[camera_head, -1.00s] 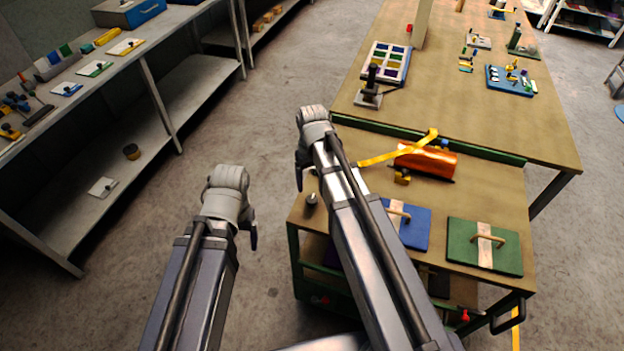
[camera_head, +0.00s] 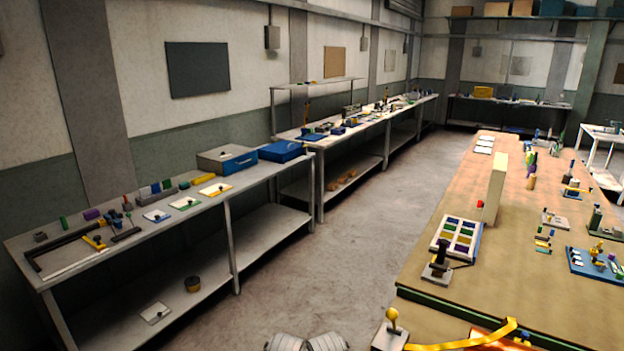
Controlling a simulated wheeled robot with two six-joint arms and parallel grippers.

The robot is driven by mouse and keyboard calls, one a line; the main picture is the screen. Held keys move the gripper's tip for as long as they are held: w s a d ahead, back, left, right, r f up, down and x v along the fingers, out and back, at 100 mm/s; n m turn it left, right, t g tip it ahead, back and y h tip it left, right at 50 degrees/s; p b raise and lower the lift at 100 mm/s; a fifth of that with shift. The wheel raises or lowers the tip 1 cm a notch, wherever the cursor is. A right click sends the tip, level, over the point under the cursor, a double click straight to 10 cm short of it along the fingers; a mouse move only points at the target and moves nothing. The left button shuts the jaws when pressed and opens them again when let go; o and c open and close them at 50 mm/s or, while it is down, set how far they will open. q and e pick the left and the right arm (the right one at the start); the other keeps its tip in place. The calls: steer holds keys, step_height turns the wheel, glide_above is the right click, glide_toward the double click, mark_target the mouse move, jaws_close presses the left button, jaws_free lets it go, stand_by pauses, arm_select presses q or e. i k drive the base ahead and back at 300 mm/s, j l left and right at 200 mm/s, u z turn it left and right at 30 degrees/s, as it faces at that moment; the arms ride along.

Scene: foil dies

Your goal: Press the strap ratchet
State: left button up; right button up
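A yellow strap (camera_head: 468,341) curves along the bottom edge at the right, over the top of an orange, shiny roll (camera_head: 496,337) that is mostly cut off. A yellow ball-topped lever (camera_head: 392,318) stands on a small grey base (camera_head: 388,339) just left of the strap. I cannot tell whether this is the strap ratchet. Two grey rounded parts of my arms show at the bottom edge, left of the lever and apart from it. The fingers of both my grippers are out of the frame.
A long wooden table (camera_head: 425,287) on the right carries a tray of coloured pieces (camera_head: 443,255), a black-handled device (camera_head: 439,264), a tall beige block (camera_head: 494,188) and a blue board (camera_head: 590,263). Grey benches (camera_head: 215,206) line the left wall. Open floor (camera_head: 372,230) lies between them.

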mark_target(391, 314)
steer(key=z, duration=0.75)
steer(key=i+j+z, duration=0.1)
steer(key=j+z, duration=0.2)
steer(key=i+j+z, duration=0.1)
steer(key=j+z, duration=0.75)
steer(key=j, duration=1.1)
steer(key=k+j+z, duration=0.1)
steer(key=k, duration=0.3)
steer(key=k+j+z, duration=0.15)
steer(key=k, duration=0.2)
